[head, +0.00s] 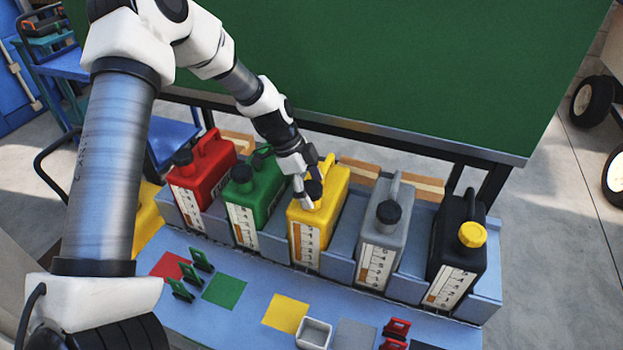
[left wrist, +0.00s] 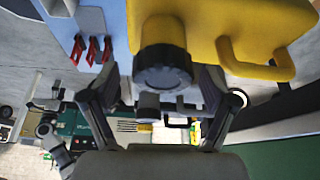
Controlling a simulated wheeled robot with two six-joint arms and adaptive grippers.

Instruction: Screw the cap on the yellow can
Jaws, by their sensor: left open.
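The yellow can (head: 318,215) stands upright in the middle slot of the rack. Its black cap (head: 314,188) sits at the neck, and the cap also shows large in the left wrist view (left wrist: 162,68), on the yellow can (left wrist: 215,25). My left gripper (head: 309,193) is at this cap, coming from above and behind. In the left wrist view its fingers (left wrist: 160,98) are apart, one on each side of the cap, with gaps visible. Whether the cap is fully seated cannot be told.
Red (head: 203,175), green (head: 253,192), grey (head: 386,225) and black (head: 457,255) cans stand in neighbouring slots; the black one has a yellow cap (head: 472,234). In front lie coloured squares, green clips (head: 190,272), red clips (head: 395,333) and a small open bin (head: 314,333). A green board (head: 400,70) rises behind.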

